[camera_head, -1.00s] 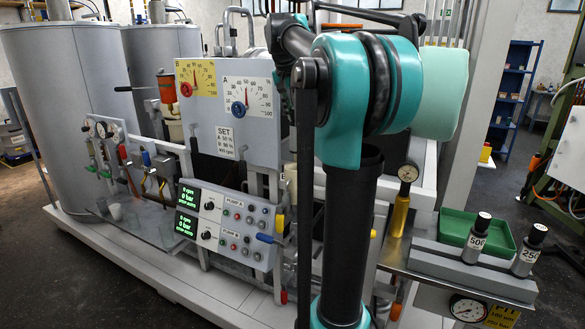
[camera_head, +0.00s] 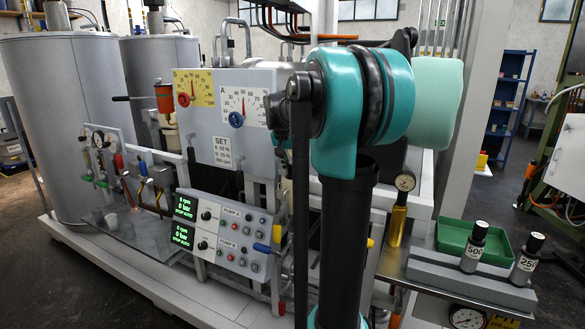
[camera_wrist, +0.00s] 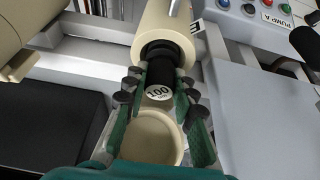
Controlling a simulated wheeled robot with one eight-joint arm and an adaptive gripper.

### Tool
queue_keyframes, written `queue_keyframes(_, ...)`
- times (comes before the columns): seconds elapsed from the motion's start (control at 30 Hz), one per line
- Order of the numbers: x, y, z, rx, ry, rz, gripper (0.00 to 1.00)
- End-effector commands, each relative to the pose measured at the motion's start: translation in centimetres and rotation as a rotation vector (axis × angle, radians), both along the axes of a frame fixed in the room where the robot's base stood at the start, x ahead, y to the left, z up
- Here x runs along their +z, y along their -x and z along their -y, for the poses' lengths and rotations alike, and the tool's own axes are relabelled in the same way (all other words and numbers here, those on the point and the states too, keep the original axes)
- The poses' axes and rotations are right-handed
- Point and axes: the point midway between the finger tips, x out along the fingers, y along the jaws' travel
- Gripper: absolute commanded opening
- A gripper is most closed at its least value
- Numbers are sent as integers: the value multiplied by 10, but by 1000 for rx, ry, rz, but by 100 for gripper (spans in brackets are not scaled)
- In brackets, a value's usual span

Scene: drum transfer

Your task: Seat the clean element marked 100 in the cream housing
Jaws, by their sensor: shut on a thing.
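In the wrist view my gripper (camera_wrist: 158,105) is shut on a dark element (camera_wrist: 160,74) with a white end label reading 100. The cream housing (camera_wrist: 165,28) is a cylinder just beyond it, with a dark round opening facing me. The element is lined up with this opening; its far end is at or inside the mouth, and I cannot tell how deep. A cream round cup or cap (camera_wrist: 155,138) lies below the fingers. In the head view my arm hides the gripper, the element and the housing.
Two elements marked 500 (camera_head: 474,246) and 250 (camera_head: 527,258) stand in a grey rack (camera_head: 470,272) by a green tray (camera_head: 470,238). A pump panel (camera_head: 226,237) is left of my arm; it borders the housing in the wrist view (camera_wrist: 265,15). Another cream cylinder (camera_wrist: 25,25) is at upper left.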

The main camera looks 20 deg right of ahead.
Motion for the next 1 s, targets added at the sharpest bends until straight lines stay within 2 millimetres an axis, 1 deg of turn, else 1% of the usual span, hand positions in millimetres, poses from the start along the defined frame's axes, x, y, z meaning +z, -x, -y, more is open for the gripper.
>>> queue_keyframes(0.33,-4,0,0,0,0,0,0)
queue_keyframes(0.37,-4,0,0,0,0,0,28)
queue_keyframes(0.5,-4,0,0,0,0,0,46)
queue_keyframes(0.83,-2,0,0,0,0,0,46)
queue_keyframes(0.93,5,2,-2,0,0,0,46)
queue_keyframes(1.0,14,5,-5,1,0,0,46)
